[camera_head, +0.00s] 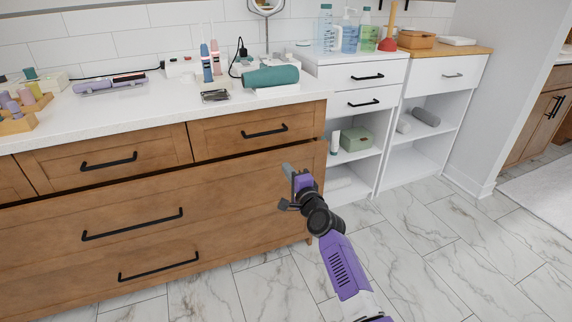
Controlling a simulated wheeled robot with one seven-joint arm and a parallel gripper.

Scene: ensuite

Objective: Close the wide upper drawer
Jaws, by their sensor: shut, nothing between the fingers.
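The wooden vanity has two wide drawers below its row of small drawers. The wide upper drawer (230,198) has a long black bar handle (133,224) and stands out a little from the cabinet. A dark gap shows along its top edge, below the small drawers. My gripper (288,172) is shut and empty, in front of the right part of this drawer front. I cannot tell whether it touches the front. The purple arm comes up from the lower right.
The wide lower drawer (220,245) has its own black handle. White shelf units (350,100) stand to the right. The marble floor (450,260) is clear on the right.

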